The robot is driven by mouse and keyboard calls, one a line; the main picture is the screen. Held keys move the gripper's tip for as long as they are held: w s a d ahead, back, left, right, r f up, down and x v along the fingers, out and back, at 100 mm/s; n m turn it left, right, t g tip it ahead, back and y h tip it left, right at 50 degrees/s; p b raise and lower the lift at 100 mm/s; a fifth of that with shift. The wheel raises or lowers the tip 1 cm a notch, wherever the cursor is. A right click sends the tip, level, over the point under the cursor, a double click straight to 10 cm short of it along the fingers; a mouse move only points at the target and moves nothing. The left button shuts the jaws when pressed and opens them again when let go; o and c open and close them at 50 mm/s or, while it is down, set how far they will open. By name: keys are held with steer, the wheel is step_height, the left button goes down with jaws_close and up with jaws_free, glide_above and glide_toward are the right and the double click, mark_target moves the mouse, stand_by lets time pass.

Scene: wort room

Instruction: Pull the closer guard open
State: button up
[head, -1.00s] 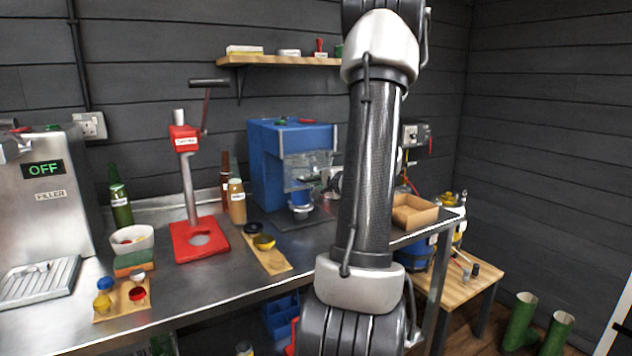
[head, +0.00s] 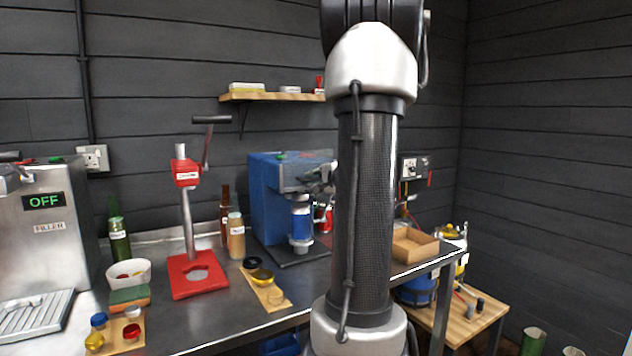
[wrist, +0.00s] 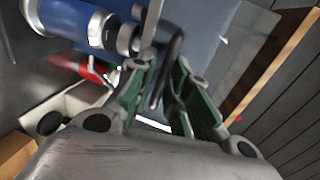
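The closer (head: 268,195) is the blue machine on the steel bench. Its clear guard (head: 305,160) stands raised at the top front, partly behind my arm. The blue and grey column below it (head: 301,222) is uncovered; it also shows in the wrist view (wrist: 75,18). My gripper (wrist: 162,72) is at the guard's front edge. Its green-padded fingers lie on both sides of a dark handle (wrist: 172,60) and appear shut on it, though the contact is partly hidden.
A red capper (head: 187,225) stands left of the closer, with bottles (head: 236,237) between. A wooden board with caps (head: 268,290) lies in front. A cardboard tray (head: 414,246) is at the bench's right end. A shelf (head: 275,96) hangs above.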

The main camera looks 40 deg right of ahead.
steer(key=v, duration=1.2)
stand_by(0.4)
